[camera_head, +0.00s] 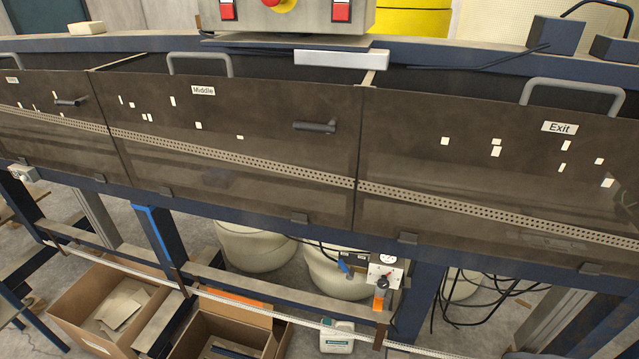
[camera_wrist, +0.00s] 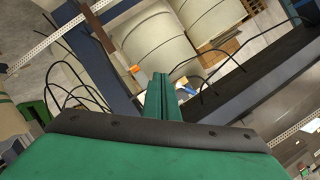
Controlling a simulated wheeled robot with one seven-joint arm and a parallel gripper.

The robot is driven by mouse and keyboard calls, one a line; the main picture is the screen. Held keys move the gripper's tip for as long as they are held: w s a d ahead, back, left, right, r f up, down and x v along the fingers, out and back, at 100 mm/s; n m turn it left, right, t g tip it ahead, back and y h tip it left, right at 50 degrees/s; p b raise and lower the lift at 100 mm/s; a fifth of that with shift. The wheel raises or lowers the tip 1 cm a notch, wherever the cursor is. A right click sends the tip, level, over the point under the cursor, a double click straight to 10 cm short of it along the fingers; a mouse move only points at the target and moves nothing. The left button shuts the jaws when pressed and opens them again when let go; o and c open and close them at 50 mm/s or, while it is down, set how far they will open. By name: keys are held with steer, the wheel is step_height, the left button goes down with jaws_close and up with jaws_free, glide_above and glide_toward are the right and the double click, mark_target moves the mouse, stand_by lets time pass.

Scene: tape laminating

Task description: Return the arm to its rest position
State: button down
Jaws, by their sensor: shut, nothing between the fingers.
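My gripper (camera_wrist: 163,98) shows in the wrist view, with its green fingers together and nothing between them. It hangs in open air, apart from the machine frame behind it. My gripper and arm do not show in the head view. The laminating machine fills the head view, with a panel labelled Middle (camera_head: 230,130) and a panel labelled Exit (camera_head: 500,150). Both panels look closed.
Black cables (camera_head: 480,300) hang at the lower right. In the wrist view, pale rolls (camera_wrist: 155,42) and loose black cables (camera_wrist: 75,75) lie beyond my gripper.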

steer(key=s+a+r+n, duration=0.1)
steer(key=s+a+n, duration=0.1)
steer(key=s, duration=0.6)
steer(key=s+a+r+n, duration=0.2)
steer(key=s+a+n, duration=0.1)
steer(key=s, duration=0.5)
steer(key=s+a+r+n+t, duration=0.1)
steer(key=s+a+n, duration=0.2)
steer(key=s, duration=0.5)
steer(key=shift+r+n, duration=0.25)
steer(key=shift+n, duration=0.15)
steer(key=shift+w, duration=0.1)
